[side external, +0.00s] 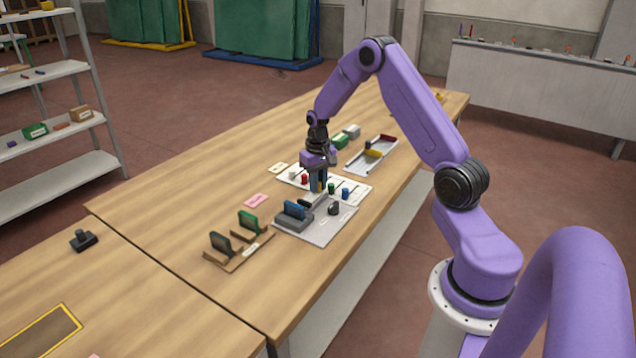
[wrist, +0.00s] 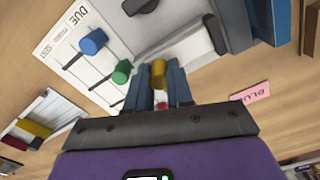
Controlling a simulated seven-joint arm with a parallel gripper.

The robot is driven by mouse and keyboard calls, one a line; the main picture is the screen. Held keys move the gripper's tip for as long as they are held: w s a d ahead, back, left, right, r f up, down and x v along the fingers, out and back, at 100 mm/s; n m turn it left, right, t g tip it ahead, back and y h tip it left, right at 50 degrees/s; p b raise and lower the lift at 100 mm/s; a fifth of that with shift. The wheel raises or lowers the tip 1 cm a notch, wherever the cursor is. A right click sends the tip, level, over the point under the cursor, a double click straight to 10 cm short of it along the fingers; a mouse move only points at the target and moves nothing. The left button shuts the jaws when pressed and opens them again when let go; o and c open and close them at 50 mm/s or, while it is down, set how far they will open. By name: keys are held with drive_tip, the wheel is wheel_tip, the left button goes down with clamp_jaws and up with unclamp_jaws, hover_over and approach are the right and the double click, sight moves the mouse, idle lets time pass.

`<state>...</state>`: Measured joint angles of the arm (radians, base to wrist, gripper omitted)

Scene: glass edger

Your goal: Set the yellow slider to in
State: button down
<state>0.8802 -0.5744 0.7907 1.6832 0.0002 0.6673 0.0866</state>
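The yellow slider's knob (wrist: 158,75) stands between the two blue fingers of my gripper (wrist: 159,84) in the wrist view. It fills the gap and seems to touch both fingers, so the gripper looks shut on it. In the side view my gripper (side external: 319,187) points down over the slider panel (side external: 355,188), and a bit of the yellow knob shows at its fingertips. The yellow slider's track and end labels are hidden by the fingers.
A green knob (side external: 331,187) and a blue knob (side external: 345,193) stand on one side, a red knob (side external: 304,178) and a white knob (side external: 292,174) on the other. A grey fixture with a blue block (side external: 294,209) stands close in front. A divided tray (side external: 372,157) lies behind.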

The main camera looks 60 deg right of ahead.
sight(310, 198)
drive_tip(key=shift+a, duration=2.05)
drive_tip(key=c, duration=1)
unclamp_jaws()
drive_tip(key=shift+r, duration=0.25)
wheel_tip(310, 198, up, 17)
